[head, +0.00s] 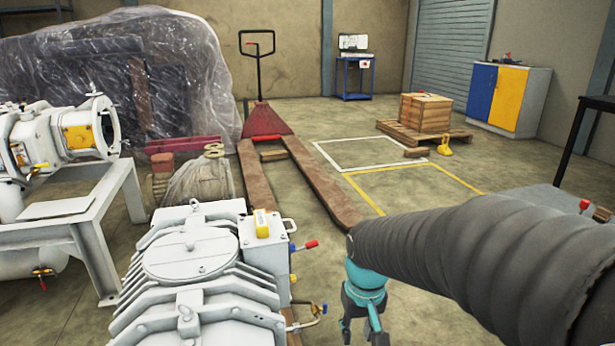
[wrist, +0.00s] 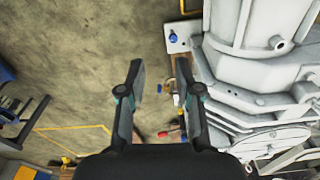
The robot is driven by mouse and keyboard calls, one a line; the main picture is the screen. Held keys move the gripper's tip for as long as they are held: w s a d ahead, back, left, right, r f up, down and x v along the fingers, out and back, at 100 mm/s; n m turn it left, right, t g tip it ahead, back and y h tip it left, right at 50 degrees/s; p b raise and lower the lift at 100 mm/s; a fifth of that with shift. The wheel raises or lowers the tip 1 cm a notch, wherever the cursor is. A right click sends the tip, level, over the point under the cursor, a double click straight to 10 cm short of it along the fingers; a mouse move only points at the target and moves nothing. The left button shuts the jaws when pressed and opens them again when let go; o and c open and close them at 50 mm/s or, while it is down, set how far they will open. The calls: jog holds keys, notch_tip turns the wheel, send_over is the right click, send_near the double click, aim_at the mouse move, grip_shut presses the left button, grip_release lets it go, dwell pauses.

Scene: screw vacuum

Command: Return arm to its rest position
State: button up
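My arm, in a ribbed dark grey sleeve, reaches in from the right of the head view. My gripper (head: 361,325), teal and grey, hangs at its end, right of the white screw vacuum pump (head: 205,245). In the wrist view my gripper (wrist: 160,62) shows two dark fingers spread apart with nothing held between them; the floor shows through the gap. The pump also fills the right of the wrist view (wrist: 250,95), beside the right finger. In the head view the lower finger ends are cut off by the picture edge.
A pump valve with a red handle (head: 311,244) sticks out toward my gripper. A red pallet jack (head: 268,120) stands behind. A metal frame (head: 75,222) is at left. Floor with a yellow marked square (head: 365,193) is free.

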jog(key=s+d+r+m+t, duration=0.1)
jog(key=s+d+r+t, duration=0.3)
jog(key=s+r, duration=0.5)
jog(key=shift+s+d+r+m+t, duration=0.4)
jog(key=shift+s+d, duration=0.55)
jog(key=shift+s, duration=1)
